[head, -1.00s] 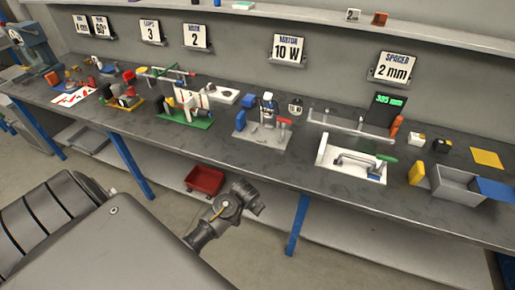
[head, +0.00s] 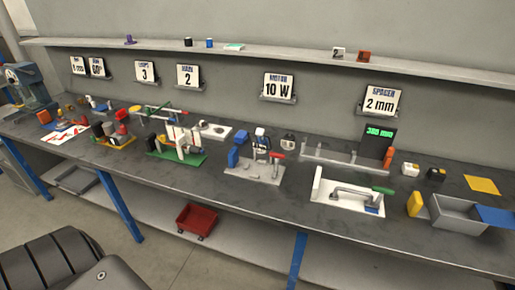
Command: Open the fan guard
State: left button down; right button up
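I cannot make out a fan guard for certain at this distance. Several small stations stand on the long dark workbench (head: 270,200). One has a green base (head: 178,158) with white upright parts. One has a grey base (head: 255,172) with blue, white and red-handled parts. One has an orange-yellow base (head: 115,142) with black and red parts. A white tray (head: 320,192) holds a grey bar-like piece with a green end. Neither of my grippers is in view.
Signs, among them "Motor 10 W" (head: 278,87) and "Spacer 2 mm" (head: 381,101), stand behind the bench. A grey open bin (head: 458,212) is at the right. A red bin (head: 197,219) sits on the lower shelf. Blue bench legs (head: 119,207) stand at the front.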

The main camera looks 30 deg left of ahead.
aim_at(260, 131)
jog(key=k, duration=1.2)
jog(key=u, duration=0.2)
jog(key=i, duration=0.8)
jog(key=z, duration=0.35)
